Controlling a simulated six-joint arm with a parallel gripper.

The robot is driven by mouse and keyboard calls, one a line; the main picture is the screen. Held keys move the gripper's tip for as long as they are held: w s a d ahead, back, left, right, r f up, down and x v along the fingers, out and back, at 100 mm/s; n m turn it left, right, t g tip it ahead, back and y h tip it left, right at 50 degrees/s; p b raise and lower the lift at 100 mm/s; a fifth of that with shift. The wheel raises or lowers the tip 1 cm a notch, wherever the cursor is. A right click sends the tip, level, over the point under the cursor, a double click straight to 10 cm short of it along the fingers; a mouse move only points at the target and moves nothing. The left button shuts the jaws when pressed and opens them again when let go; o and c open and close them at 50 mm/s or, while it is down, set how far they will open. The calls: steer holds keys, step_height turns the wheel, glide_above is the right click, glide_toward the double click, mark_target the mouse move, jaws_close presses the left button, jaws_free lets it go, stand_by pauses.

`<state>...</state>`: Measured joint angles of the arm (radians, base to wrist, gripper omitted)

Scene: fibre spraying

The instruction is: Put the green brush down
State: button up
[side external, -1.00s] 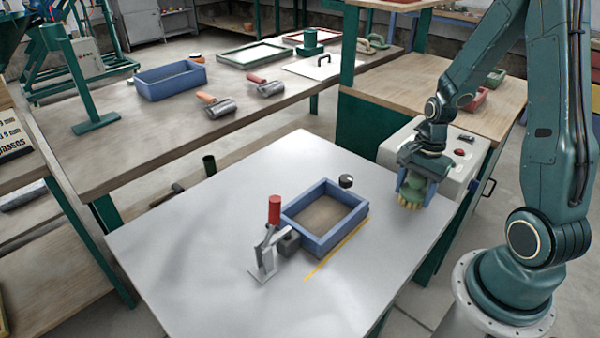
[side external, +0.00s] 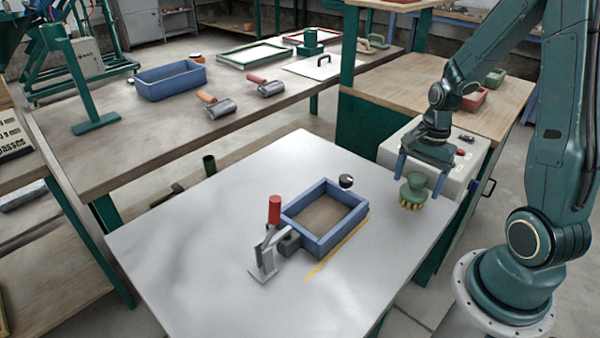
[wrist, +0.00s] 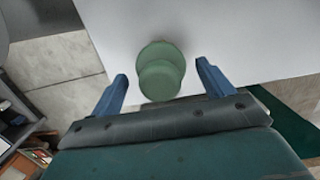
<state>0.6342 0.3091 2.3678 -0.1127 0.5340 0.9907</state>
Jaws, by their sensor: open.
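The green brush (side external: 414,190) stands upright on the white table (side external: 210,240), bristles down, near the table's right edge. Its round green top (wrist: 161,74) shows in the wrist view between the two blue fingers. My gripper (side external: 420,181) is open above the brush, with a blue finger on either side. The fingers are apart from the brush, and nothing is held.
A blue frame (side external: 325,218) with a brown inside sits on the table left of the brush, with a red-handled clamp (side external: 272,230) at its left side. A small dark round knob (side external: 346,181) is behind the frame. A grey box with a red button (side external: 461,152) stands behind the brush. The table's front left is clear.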

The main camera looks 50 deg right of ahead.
steer(key=r, duration=0.6)
steer(key=d+r, duration=0.1)
steer(key=r, duration=0.2)
stand_by(0.5)
steer(key=s+a+r+n+t, duration=0.2)
steer(key=s+a+r+n, duration=0.1)
steer(key=a+r+n, duration=0.3)
steer(key=s+a+r+n+t+h, duration=0.1)
steer(key=s+a+r+n+t, duration=0.2)
steer(key=a+r+n, duration=0.3)
steer(key=shift+s+a+n+t, duration=0.3)
steer(key=shift+s+a+n, duration=0.3)
steer(key=shift+a+n, duration=1.95)
steer(key=shift+o, duration=0.4)
steer(key=shift+d+n, duration=0.45)
steer(key=shift+d, duration=0.05)
steer(key=shift+w, duration=0.1)
